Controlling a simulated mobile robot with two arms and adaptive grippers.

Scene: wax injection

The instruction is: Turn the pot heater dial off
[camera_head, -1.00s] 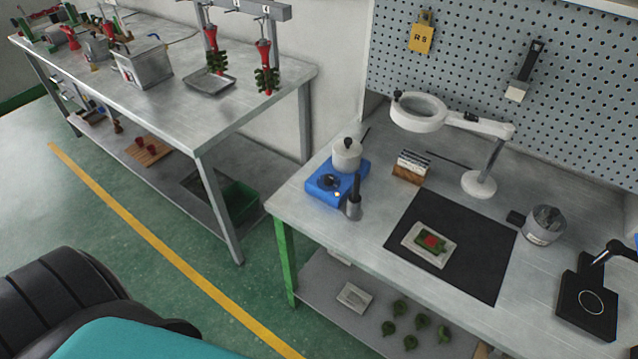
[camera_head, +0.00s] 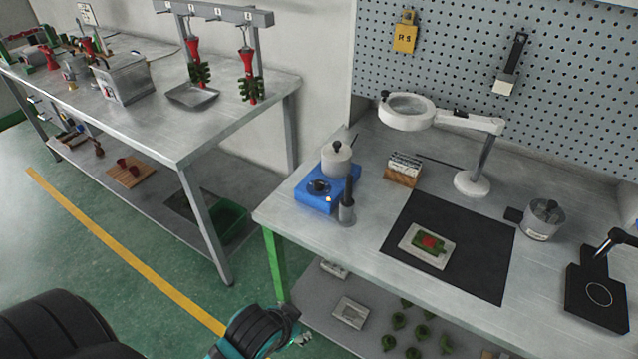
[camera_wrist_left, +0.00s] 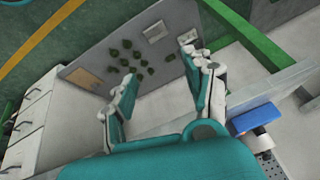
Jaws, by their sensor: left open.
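The pot heater (camera_head: 312,199) is a blue box on the near left of the right-hand bench, with a dark round dial (camera_head: 319,187) on top and a small orange light glowing at its front corner. A lidded grey pot (camera_head: 337,161) stands at its back. In the left wrist view a blue block at the right, likely the heater (camera_wrist_left: 257,115), shows beside the bench edge. My left gripper (camera_wrist_left: 160,66) is open and empty. In the head view it is low, in front of the bench's green leg, well below the heater. My right gripper is not in view.
A dark upright tool in a grey holder (camera_head: 346,213) stands close to the heater's right. A black mat (camera_head: 470,260), a magnifier lamp (camera_head: 472,183) and a metal pot (camera_head: 544,222) are farther right. The bench edge and green leg (camera_head: 275,262) lie between gripper and heater.

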